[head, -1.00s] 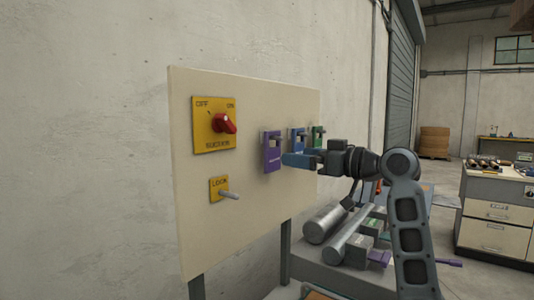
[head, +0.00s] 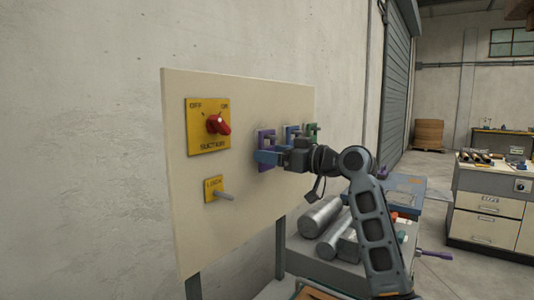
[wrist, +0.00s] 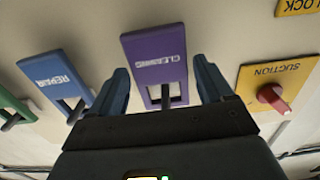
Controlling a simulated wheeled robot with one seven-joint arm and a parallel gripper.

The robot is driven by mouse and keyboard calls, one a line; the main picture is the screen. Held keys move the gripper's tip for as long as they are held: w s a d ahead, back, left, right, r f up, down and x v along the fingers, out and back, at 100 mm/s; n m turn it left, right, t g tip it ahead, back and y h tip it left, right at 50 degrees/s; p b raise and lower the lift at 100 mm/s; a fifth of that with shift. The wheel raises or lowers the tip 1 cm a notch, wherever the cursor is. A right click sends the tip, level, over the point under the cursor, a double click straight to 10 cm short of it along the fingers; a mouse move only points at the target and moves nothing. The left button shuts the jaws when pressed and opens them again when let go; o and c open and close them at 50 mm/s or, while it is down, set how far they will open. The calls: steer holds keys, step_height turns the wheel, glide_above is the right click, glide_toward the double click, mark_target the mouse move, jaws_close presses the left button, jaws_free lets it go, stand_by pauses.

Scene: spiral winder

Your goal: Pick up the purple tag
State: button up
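The purple tag (wrist: 155,54), lettered "CLEANING", hangs on a peg on the cream board. In the head view the purple tag (head: 265,138) is partly hidden by my gripper (head: 262,157). In the wrist view my gripper (wrist: 165,90) is open. Its two blue fingers stand on either side of the purple tag, with a gap on each side. The peg shows through the tag's slot near the gripper's body.
A blue "REPAIR" tag (wrist: 58,77) and a green tag (wrist: 14,105) hang beside it. The yellow suction selector (head: 208,126) with a red knob and a yellow lock plate (head: 212,184) are on the board (head: 240,215). Metal cylinders (head: 320,215) lie below, right of the board.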

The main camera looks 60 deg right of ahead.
steer(key=c, duration=0.8)
steer(key=shift+r, duration=0.1)
steer(key=shift+r, duration=0.45)
steer(key=s+a+b, duration=0.1)
steer(key=s+b, duration=0.3)
steer(key=s, duration=1.4)
steer(key=shift+r, duration=0.2)
